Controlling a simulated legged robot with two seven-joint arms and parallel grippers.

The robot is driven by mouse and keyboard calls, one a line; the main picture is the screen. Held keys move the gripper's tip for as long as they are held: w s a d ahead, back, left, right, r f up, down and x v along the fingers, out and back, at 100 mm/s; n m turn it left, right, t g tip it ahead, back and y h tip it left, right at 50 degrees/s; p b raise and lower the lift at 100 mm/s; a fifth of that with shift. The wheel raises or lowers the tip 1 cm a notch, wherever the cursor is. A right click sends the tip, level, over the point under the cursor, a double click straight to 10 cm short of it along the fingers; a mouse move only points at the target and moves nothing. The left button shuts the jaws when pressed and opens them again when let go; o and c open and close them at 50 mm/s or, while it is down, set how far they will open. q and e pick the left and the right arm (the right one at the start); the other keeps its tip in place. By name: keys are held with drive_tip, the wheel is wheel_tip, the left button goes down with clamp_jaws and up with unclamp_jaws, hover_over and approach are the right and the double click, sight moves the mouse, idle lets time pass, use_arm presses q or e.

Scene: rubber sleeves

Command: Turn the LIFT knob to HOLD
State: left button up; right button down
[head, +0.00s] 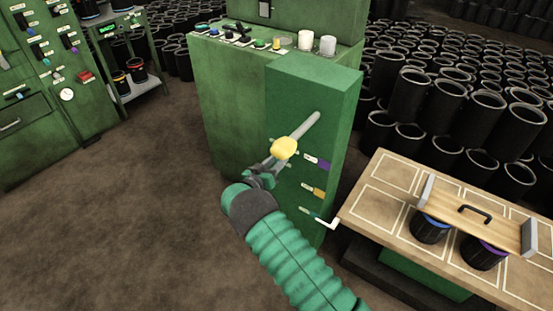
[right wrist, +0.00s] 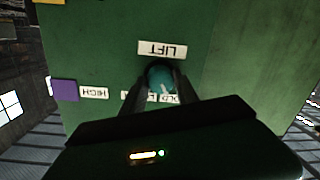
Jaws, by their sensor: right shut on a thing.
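The LIFT knob (right wrist: 161,78) is a rounded teal knob on the green cabinet face, under an upside-down LIFT label (right wrist: 162,50) in the right wrist view. My right gripper (right wrist: 162,88) is shut on it, one dark finger on each side. White position labels below the knob are partly covered by the fingers, so I cannot tell which position it points to. In the head view my right gripper (head: 262,172) is at the front of the green cabinet (head: 312,90), and the knob is hidden there. My left gripper is not in view.
A wooden table (head: 375,195) with a handled carrier (head: 465,212) stands right. Open floor lies left.

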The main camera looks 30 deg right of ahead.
drive_tip(key=shift+n, duration=0.3)
drive_tip(key=shift+w+a, duration=0.1)
drive_tip(key=c, duration=0.9)
unclamp_jaws()
drive_tip(key=p+v, duration=0.3)
drive_tip(key=v, duration=1.4)
drive_tip(key=shift+w+f+p, duration=0.1)
drive_tip(key=shift+p, duration=0.3)
